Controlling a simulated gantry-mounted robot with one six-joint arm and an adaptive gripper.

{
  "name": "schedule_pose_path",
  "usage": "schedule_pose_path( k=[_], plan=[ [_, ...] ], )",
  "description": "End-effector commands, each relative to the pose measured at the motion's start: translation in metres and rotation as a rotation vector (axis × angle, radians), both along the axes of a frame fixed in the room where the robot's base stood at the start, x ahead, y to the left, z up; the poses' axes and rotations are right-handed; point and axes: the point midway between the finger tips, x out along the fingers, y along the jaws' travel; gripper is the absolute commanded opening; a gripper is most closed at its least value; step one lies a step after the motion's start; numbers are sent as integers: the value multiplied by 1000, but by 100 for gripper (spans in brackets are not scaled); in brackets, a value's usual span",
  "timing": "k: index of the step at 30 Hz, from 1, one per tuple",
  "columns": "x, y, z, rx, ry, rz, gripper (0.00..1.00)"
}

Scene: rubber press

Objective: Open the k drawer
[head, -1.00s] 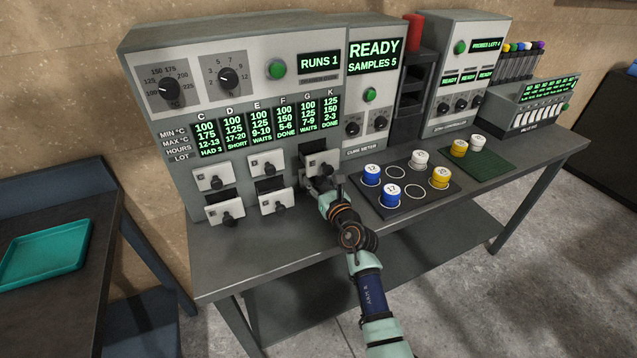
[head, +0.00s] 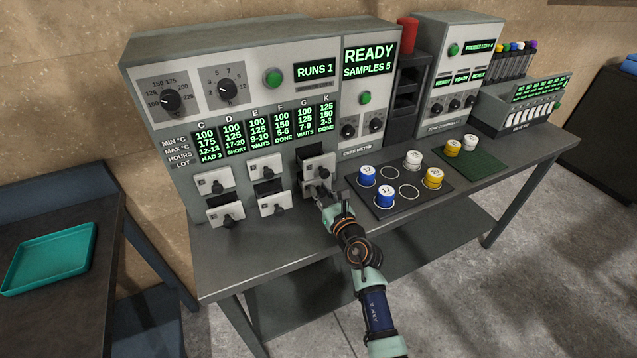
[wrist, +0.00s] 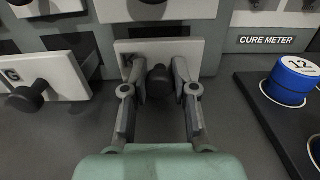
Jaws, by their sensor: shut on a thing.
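The K drawer (wrist: 193,48) has a pale front marked with a K and a round black knob (wrist: 160,83). In the wrist view, my gripper (wrist: 158,72) has one finger on each side of this knob and is shut on it. In the head view, the drawer's front (head: 312,188) is at the lower right of the drawer group, partly hidden by my gripper (head: 328,199). Dark space shows around the drawer front; how far it stands out from the cabinet is hard to tell.
The G drawer (wrist: 60,72) with its own knob is close on the left. Another drawer (head: 318,165) sits directly above. A dark sample tray (head: 405,205) with blue, white and yellow capped samples lies to the right. Bare bench is in front.

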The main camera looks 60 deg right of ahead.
Motion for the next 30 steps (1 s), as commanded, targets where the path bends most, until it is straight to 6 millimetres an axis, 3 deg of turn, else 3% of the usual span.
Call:
schedule_pose_path(
  k=[5,6,10,20,23,30],
  plan=[
    [0,0,-1,-1,0,0,0],
    [0,0,-1,-1,0,0,34],
    [0,0,-1,-1,0,0,52],
    [-3,2,-1,-1,1,0,52],
    [-14,10,-2,-2,0,-1,52],
    [-61,48,-2,-1,1,-1,52]
  ],
)
